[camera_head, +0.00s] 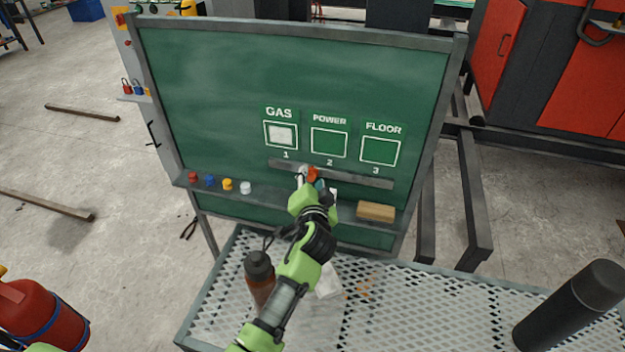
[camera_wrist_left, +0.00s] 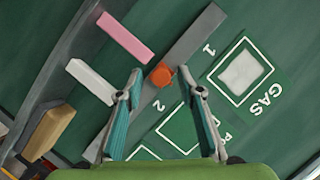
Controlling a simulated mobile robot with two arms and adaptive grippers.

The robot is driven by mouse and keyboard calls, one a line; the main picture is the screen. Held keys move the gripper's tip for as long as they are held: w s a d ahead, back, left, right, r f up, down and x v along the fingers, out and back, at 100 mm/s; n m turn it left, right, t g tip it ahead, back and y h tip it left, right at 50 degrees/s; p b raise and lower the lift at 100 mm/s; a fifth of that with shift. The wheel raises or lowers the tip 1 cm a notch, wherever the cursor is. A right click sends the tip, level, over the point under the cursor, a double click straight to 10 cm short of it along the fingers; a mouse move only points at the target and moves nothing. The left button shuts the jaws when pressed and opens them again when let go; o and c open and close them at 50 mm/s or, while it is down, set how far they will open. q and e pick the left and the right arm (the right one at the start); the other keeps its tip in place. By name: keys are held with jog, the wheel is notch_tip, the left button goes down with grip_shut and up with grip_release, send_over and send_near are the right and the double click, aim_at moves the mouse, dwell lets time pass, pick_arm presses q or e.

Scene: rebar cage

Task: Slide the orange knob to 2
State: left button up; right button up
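The orange knob (camera_head: 312,173) sits on the grey slide rail (camera_head: 350,178) of the green board, between the marks 1 (camera_head: 286,155) and 2 (camera_head: 330,162), apparently somewhat nearer 2. In the left wrist view the knob (camera_wrist_left: 161,76) lies between the fingertips of my left gripper (camera_wrist_left: 161,84). The fingers stand apart on either side of it, with a gap visible on at least one side. In the head view my left gripper (camera_head: 308,180) reaches up to the rail and partly hides it. My right gripper is not in view.
The board's ledge holds several coloured magnets (camera_head: 228,184) and a wooden eraser (camera_head: 376,211); a pink stick (camera_wrist_left: 126,38) and a white stick (camera_wrist_left: 91,82) lie near the gripper. A brown bottle (camera_head: 259,278) and a dark flask (camera_head: 570,308) stand on the mesh table (camera_head: 430,300).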

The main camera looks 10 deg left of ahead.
pick_arm(q)
jog(key=v, duration=0.8)
jog(key=shift+d, duration=0.25)
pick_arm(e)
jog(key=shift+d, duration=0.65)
pick_arm(q)
jog(key=shift+f, duration=0.1)
